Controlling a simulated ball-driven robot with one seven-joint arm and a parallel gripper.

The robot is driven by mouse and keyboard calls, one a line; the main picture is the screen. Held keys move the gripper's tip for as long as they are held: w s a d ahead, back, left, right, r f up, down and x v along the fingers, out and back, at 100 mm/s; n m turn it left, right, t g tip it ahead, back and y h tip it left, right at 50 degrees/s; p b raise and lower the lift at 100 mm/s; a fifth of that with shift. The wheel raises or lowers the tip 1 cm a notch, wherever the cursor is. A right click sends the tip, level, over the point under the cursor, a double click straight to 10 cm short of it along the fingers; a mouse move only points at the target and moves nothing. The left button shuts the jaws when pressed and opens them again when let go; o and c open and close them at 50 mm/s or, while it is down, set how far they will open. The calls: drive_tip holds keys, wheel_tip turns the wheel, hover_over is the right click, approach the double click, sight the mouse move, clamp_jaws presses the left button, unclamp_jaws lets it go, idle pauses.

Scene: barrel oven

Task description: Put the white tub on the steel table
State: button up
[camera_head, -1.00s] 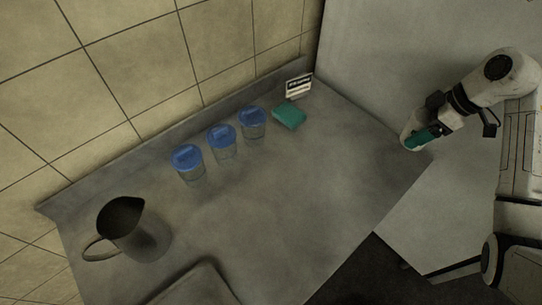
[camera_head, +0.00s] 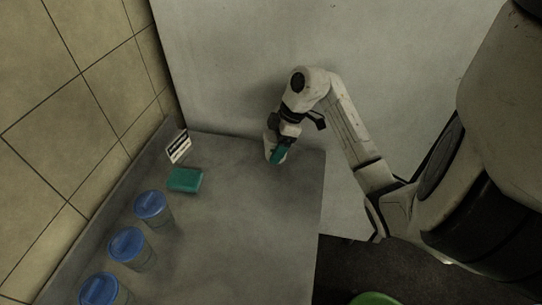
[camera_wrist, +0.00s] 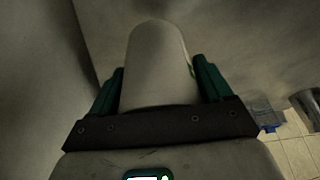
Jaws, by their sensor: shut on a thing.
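The white tub (camera_wrist: 155,65) is between the two teal fingers of my gripper (camera_wrist: 157,85) in the wrist view, and the gripper is shut on it. In the head view my gripper (camera_head: 277,153) is at the far right part of the grey steel table (camera_head: 225,235), near its corner. Only a small pale part of the tub (camera_head: 270,143) shows there beside the teal fingers. The tub appears above or close to the tabletop; I cannot tell whether it touches it.
A teal block (camera_head: 185,180) and a small sign card (camera_head: 178,147) stand left of my gripper. Three blue-lidded containers (camera_head: 133,248) line the table's left side. A grey wall panel (camera_head: 230,60) rises behind. The table's middle is clear. A green round thing (camera_head: 378,298) shows at the bottom edge.

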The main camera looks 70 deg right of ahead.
drive_tip(key=shift+f, duration=2.15)
drive_tip(key=shift+f, duration=0.1)
drive_tip(key=o, duration=1.4)
drive_tip(key=shift+c, duration=0.2)
drive_tip(key=v, duration=1.2)
